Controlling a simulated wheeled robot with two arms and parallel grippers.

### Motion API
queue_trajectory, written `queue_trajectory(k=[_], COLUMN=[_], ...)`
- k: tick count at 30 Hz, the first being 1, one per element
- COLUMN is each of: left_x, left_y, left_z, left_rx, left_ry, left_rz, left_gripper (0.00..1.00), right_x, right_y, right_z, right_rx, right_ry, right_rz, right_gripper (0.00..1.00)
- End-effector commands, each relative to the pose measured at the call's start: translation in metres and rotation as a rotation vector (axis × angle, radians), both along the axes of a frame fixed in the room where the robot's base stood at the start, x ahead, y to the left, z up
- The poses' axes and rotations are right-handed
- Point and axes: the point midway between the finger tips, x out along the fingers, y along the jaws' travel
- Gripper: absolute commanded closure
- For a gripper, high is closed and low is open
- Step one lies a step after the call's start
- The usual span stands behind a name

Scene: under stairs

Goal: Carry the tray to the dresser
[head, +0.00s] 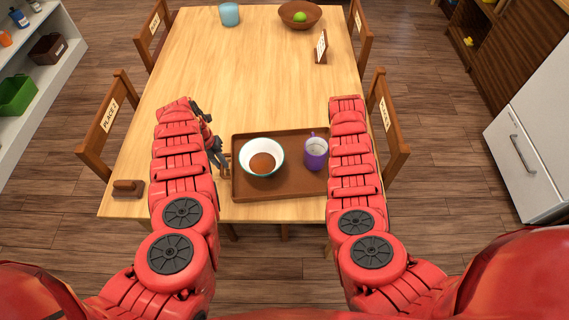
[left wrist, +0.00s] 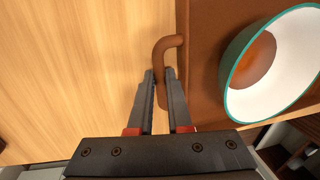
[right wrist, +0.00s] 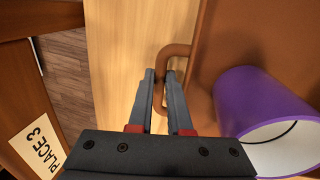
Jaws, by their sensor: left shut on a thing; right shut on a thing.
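The brown tray (head: 290,191) lies at the near edge of the wooden table. A white bowl (head: 262,157) with a teal rim and brown contents stands on its left half, and a purple mug (head: 315,153) on its right. My left gripper (head: 222,160) is at the tray's left side; in the left wrist view its fingers (left wrist: 160,80) are shut on the tray's left handle (left wrist: 168,45). My right gripper is hidden behind its arm in the head view. In the right wrist view its fingers (right wrist: 160,80) are shut on the tray's right handle (right wrist: 175,50).
The table (head: 255,60) holds a blue cup (head: 229,14), a wooden bowl (head: 300,22) with green fruit, a card stand (head: 321,47) and a small brown object (head: 128,188). Chairs (head: 104,120) stand along both sides. White shelves (head: 50,75) are left, a white cabinet (head: 540,130) right.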

Motion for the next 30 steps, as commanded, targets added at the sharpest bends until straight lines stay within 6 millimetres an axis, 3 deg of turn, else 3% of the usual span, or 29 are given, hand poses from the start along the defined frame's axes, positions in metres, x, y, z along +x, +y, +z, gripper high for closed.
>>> queue_trajectory(k=[8, 21, 30], left_x=[0.000, 0.001, 0.000], left_y=[-0.001, -0.001, -0.001], left_z=[0.007, 0.049, 0.051], left_rx=[-0.001, -0.002, -0.002], left_ry=[0.000, -0.001, -0.001], left_rz=[-0.001, -0.001, -0.001], left_gripper=[1.00, 1.00, 1.00], right_x=[0.000, 0.001, 0.001], right_y=[0.001, 0.001, 0.001], right_z=[0.006, 0.049, 0.051], right_rx=[0.002, 0.002, 0.002], right_ry=[-0.001, -0.002, -0.002], right_rz=[0.001, 0.001, 0.001], right_gripper=[1.00, 1.00, 1.00])
